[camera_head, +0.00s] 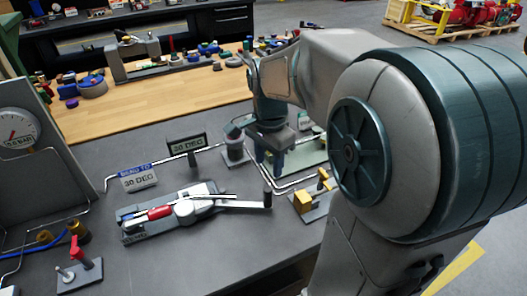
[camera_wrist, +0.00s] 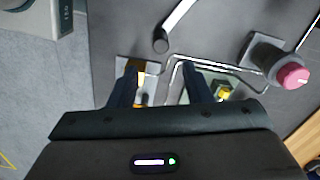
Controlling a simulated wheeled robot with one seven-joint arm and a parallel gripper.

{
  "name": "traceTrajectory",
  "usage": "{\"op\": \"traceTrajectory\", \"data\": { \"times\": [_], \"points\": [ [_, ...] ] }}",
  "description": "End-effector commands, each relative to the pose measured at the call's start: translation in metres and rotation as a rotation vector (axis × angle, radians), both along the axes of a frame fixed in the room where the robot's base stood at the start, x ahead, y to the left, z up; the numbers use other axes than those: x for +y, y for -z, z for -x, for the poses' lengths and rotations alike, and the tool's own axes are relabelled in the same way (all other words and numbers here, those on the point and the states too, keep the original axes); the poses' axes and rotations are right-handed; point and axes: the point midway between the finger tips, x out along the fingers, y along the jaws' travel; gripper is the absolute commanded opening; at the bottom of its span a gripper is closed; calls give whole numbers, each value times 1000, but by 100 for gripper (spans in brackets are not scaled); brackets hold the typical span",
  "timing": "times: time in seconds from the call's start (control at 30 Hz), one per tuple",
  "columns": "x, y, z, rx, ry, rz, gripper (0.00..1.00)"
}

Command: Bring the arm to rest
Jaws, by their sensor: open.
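My arm reaches from the right of the head view over the grey bench, and my gripper (camera_head: 277,170) points down above it. In the wrist view my gripper (camera_wrist: 160,88) shows two dark fingers, apart, with nothing held between them. The grey actuator (camera_head: 172,212) with a red part and a long lever (camera_head: 245,204) lies just left of my gripper. The lever's round dark end (camera_wrist: 161,43) shows just beyond the fingers in the wrist view. Part of the bench behind my arm is hidden.
A yellow block (camera_head: 304,201) on a plate stands close to the gripper. Bent metal pipes and a pink knob (camera_wrist: 293,75) lie nearby. Two "30 DEG" signs (camera_head: 187,145) (camera_head: 138,178), a gauge (camera_head: 18,132) and a red-handled valve (camera_head: 80,255) stand to the left.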

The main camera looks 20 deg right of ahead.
Motion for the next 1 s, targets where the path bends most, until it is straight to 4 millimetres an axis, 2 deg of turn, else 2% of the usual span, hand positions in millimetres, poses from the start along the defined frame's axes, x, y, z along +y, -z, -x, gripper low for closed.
{"op": "traceTrajectory", "data": {
  "times": [0.27, 0.37, 0.7, 0.83, 1.0],
  "points": [
    [3, -2, 7, -18, -66, 1, 45],
    [9, -4, 22, -49, -210, 8, 45],
    [30, 3, 89, -190, -916, 97, 45],
    [33, 8, 104, -217, -1088, 133, 45],
    [35, 11, 111, -230, -1180, 154, 45]
  ]
}}
